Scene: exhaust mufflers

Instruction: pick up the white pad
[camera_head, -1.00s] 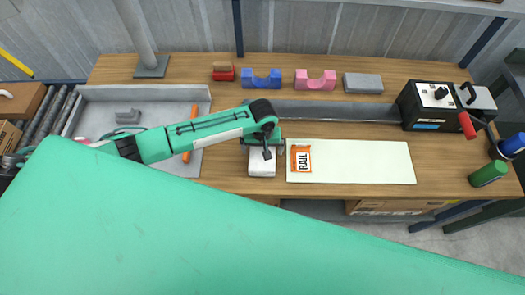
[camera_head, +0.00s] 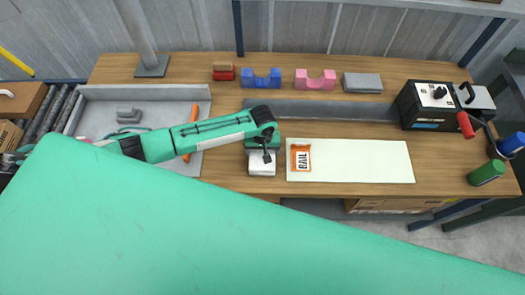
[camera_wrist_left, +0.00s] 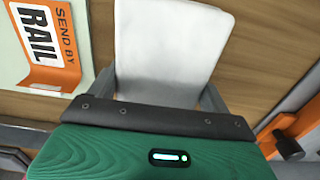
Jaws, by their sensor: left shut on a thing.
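The white pad (camera_head: 262,168) is at the front of the wooden bench, just left of the pale green mat (camera_head: 360,165). It also shows in the left wrist view (camera_wrist_left: 172,40), with a grey finger on each side of it. My left gripper (camera_head: 262,154) reaches over the pad from above and is shut on it. The gripper body hides the far part of the pad in the head view. I cannot tell whether the pad touches the bench. My right gripper is not in view.
An orange "RAIL" label (camera_head: 301,158) lies on the mat's left end. A grey tray (camera_head: 90,112) with an orange tool is at left. Blue (camera_head: 262,78) and pink (camera_head: 315,79) cradles and a grey block (camera_head: 362,82) stand behind. A black machine (camera_head: 432,104) is at right.

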